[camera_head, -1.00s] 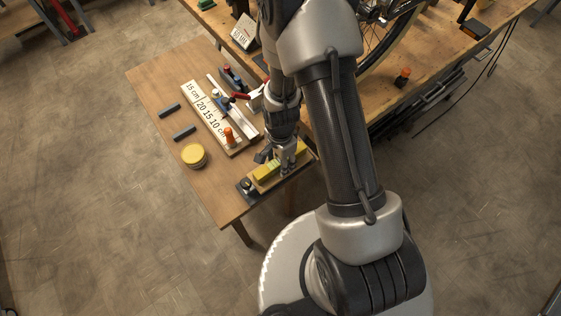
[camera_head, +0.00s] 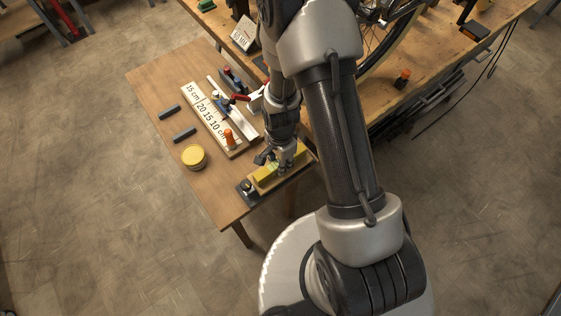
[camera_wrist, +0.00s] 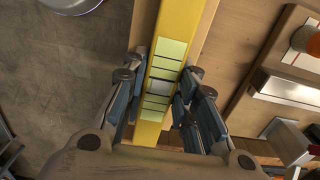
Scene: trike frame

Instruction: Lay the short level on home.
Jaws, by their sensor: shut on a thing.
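The short level is a yellow bar with pale green panels (camera_head: 265,176). It is at the near right end of the small wooden table (camera_head: 172,78), above a narrow light-wood board (camera_head: 305,160). It runs lengthwise along that board. I cannot tell whether it touches it. My gripper (camera_head: 282,164) points down and is shut across the level's middle. In the wrist view my gripper (camera_wrist: 160,82) has one finger on each side of the level (camera_wrist: 177,28). The board (camera_wrist: 144,28) shows on both sides of it. No label reading home is visible.
A dark block with a black knob (camera_head: 248,189) sits at the board's left end. A yellow round tin (camera_head: 194,157), two grey bars (camera_head: 184,134) and a marked white board (camera_head: 205,115) with an orange peg (camera_head: 229,136) stand nearby. The workbench (camera_head: 430,60) is behind.

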